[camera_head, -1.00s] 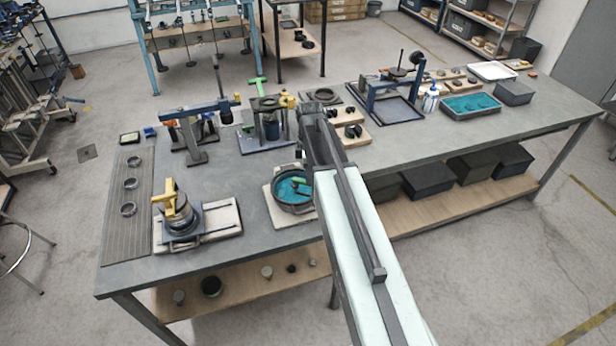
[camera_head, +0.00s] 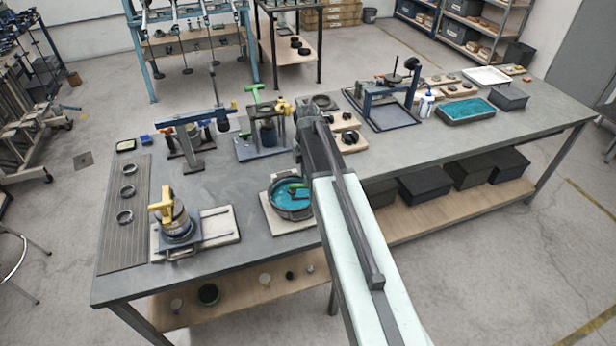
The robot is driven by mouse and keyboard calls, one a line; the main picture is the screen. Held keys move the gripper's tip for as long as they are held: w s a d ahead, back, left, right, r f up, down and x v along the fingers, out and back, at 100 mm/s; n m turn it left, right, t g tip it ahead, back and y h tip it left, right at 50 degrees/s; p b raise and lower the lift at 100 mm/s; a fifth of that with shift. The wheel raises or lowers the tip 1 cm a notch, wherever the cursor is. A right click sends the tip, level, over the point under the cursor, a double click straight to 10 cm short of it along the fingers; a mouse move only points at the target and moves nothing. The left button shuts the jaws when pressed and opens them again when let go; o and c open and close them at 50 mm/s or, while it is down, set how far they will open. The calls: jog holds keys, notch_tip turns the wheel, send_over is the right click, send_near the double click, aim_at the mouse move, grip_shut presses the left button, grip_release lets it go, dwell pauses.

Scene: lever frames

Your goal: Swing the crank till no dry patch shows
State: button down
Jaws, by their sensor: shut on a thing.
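A round dark pan (camera_head: 273,207) with teal liquid (camera_head: 286,201) in it stands on a pale board near the front edge of the bench. A crank with a green part (camera_head: 298,187) lies across the pan's right half. My gripper (camera_head: 301,180) is at the pan's back right, shut on the crank's handle. My arm hides the pan's right edge and much of the grip. The visible surface in the pan is mostly teal. I cannot tell whether a dry patch lies under the crank or behind my arm.
A yellow-handled device (camera_head: 172,217) stands on a pale board to the left. A press with a green T-handle (camera_head: 265,130) stands behind the pan. A teal-filled tray (camera_head: 466,110) is at the far right. Bare bench lies left of the pan.

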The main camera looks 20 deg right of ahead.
jog(key=c, duration=1.3)
grip_release()
notch_tip(320, 180, up, 8)
jog(key=p, duration=0.8)
jog(key=shift+f, duration=0.1)
